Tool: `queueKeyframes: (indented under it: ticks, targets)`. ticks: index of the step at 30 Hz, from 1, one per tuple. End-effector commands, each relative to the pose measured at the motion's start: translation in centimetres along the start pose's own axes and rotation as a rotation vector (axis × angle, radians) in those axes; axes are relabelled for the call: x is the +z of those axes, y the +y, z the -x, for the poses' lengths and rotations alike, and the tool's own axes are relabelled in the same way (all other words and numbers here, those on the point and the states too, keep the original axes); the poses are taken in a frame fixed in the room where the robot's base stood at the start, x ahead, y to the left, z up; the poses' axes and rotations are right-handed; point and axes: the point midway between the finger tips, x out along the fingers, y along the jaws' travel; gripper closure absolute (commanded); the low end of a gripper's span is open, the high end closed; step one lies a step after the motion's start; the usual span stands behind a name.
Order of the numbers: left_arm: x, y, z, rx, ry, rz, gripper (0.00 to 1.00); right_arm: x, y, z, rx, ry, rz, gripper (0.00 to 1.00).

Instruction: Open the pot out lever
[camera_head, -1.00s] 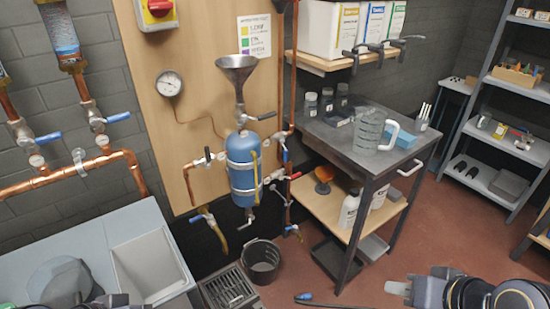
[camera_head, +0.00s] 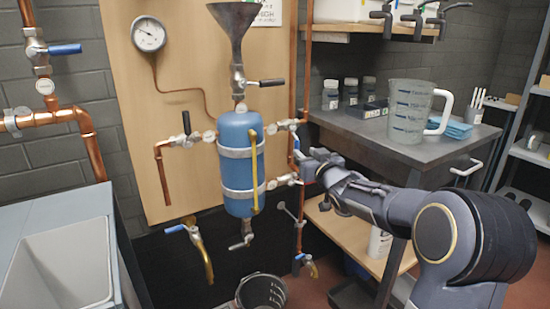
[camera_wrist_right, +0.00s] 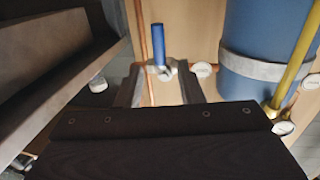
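The blue pot (camera_head: 236,165) hangs on the wooden panel, with a funnel on top and a yellow tube down its front. A blue lever (camera_head: 297,143) points down from the valve on the pot's upper right pipe. It also shows in the right wrist view (camera_wrist_right: 159,46), standing between and beyond the finger lines. My right gripper (camera_head: 306,163) is just right of the pot, close to this lever. Its fingers (camera_wrist_right: 160,88) are apart with nothing clearly held. Whether they touch the lever cannot be told. My left gripper is out of view.
The workbench (camera_head: 345,133) with a measuring jug (camera_head: 408,112) stands right of the pot, close beside my right arm. A copper pipe (camera_head: 307,60) runs vertically behind the gripper. A sink (camera_head: 65,265) is at lower left and a black bucket (camera_head: 262,292) below.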

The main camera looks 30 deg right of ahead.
Motion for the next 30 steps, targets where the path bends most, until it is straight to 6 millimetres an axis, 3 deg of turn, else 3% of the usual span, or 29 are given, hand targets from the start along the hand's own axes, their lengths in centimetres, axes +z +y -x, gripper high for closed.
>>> queueKeyframes:
  ticks: [13,25,30]
  targets:
    - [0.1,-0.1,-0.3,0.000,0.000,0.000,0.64,-0.1,0.0,-6.4,0.000,0.000,0.003,0.66]
    - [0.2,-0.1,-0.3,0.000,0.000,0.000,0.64,-0.1,0.0,-7.5,0.000,0.000,-0.001,0.66]
    - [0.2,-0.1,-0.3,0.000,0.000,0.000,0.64,-0.1,0.0,-7.4,0.000,0.000,-0.001,0.85]
